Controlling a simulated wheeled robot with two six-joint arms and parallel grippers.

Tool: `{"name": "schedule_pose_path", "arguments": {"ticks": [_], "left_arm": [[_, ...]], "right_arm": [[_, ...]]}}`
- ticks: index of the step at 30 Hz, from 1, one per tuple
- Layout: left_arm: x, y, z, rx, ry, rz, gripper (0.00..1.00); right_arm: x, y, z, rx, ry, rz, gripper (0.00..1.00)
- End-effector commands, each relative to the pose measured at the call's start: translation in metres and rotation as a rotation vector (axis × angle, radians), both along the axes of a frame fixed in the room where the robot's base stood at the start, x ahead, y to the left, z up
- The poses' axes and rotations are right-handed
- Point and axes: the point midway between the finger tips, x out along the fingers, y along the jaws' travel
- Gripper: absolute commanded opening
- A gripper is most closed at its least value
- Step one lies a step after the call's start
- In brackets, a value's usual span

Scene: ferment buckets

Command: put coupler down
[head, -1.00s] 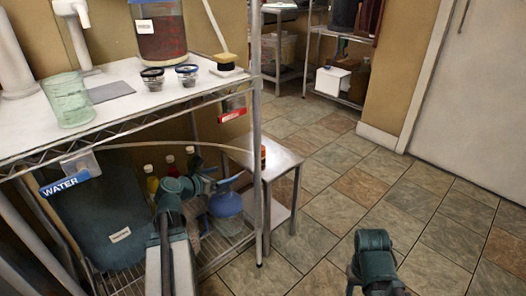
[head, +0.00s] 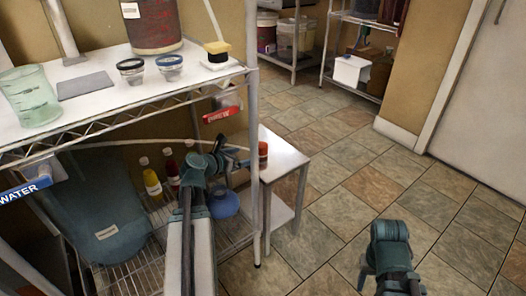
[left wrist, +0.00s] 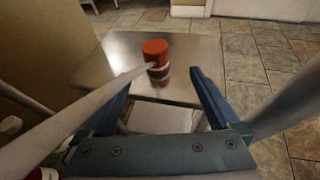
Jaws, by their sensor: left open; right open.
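The coupler (head: 263,149) is a short orange-red and dark cylinder at the left part of the small metal side table (head: 284,152). In the left wrist view the coupler (left wrist: 156,58) looks upright over the tabletop; I cannot tell how firmly it rests there. A pale hose (left wrist: 95,112) runs to its side. My left gripper (head: 240,157) is beside it in the head view. In the left wrist view its fingers (left wrist: 160,80) are open, apart from the coupler on both sides. My right gripper (head: 385,270) is low at the right, open and empty, its fingertips hard to make out.
A wire shelf's top (head: 110,95) holds a green beaker (head: 30,97), two small jars and a yellow-topped block. Its post (head: 253,130) stands close to my left arm. The tiled floor at right is clear.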

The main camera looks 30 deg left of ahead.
Motion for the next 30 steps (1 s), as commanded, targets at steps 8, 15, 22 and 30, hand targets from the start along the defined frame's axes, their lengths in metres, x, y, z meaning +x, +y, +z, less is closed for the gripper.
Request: {"name": "schedule_pose_path", "arguments": {"ticks": [8, 15, 22, 30], "left_arm": [[0.050, -0.005, -0.023, 0.002, 0.000, -0.004, 0.95], [0.063, -0.008, -0.027, -0.001, -0.001, -0.001, 0.95], [0.068, -0.007, -0.028, 0.001, 0.000, -0.001, 0.95], [0.102, -0.004, -0.042, 0.002, 0.000, -0.003, 0.95]], "right_arm": [[0.000, 0.000, -0.023, 0.000, -0.001, -0.005, 0.50], [0.000, 0.000, -0.027, 0.000, -0.001, -0.007, 0.50], [0.000, 0.000, -0.028, 0.000, -0.001, -0.007, 0.50], [0.000, 0.000, -0.042, 0.000, -0.001, -0.010, 0.50]]}}
